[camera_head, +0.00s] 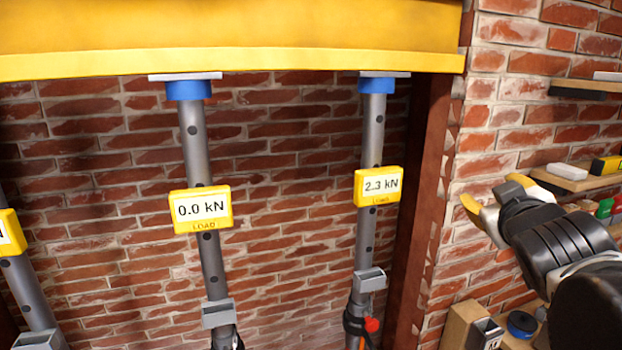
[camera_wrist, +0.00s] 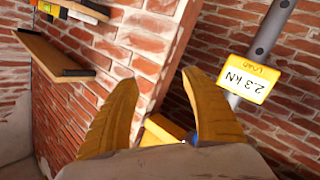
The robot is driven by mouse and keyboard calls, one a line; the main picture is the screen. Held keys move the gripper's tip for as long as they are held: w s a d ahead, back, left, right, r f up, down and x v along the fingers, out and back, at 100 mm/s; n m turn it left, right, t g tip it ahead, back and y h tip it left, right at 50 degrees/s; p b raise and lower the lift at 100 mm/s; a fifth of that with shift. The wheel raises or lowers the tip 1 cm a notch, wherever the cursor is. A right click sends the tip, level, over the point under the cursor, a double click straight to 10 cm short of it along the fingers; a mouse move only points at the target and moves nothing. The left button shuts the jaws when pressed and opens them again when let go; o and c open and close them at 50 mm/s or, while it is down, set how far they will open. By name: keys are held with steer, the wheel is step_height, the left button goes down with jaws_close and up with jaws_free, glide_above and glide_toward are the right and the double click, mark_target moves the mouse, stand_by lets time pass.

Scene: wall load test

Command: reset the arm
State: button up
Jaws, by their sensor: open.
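My gripper (camera_head: 492,203) is at the right in the head view, in front of the brick wall and right of the posts. Its two yellow fingers also show in the wrist view (camera_wrist: 163,105), spread apart with nothing between them. The right post (camera_head: 371,135) carries a yellow load display (camera_head: 378,186) reading 2.3 kN, which also shows tilted in the wrist view (camera_wrist: 247,79). The middle post (camera_head: 196,140) carries a yellow display (camera_head: 201,209) reading 0.0 kN. My gripper is apart from both posts.
A yellow beam (camera_head: 230,35) spans the top, above the posts. A left post (camera_head: 28,290) is partly cut off. Wall shelves (camera_head: 575,178) with small items are at the right, close to my arm. A blue roll (camera_head: 521,324) lies below my arm.

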steer(key=s+a+f+m+g+y+b, duration=0.1)
steer(key=s+a+f+b, duration=0.3)
steer(key=f, duration=0.9)
steer(key=s+a+f+m+g+y+b, duration=0.1)
steer(key=s+a+f+g+b, duration=0.3)
steer(key=f, duration=1)
steer(key=s+a+f+m+g+y+b, duration=0.1)
steer(key=s+a+f+g+y+b, duration=0.1)
steer(key=s+f, duration=0.6)
step_height(320, 180, down, 5)
steer(key=shift+s+a+f+g+y+b, duration=0.3)
steer(key=shift+a+g+b, duration=0.4)
steer(key=shift+a+b, duration=0.55)
steer(key=shift+r, duration=0.1)
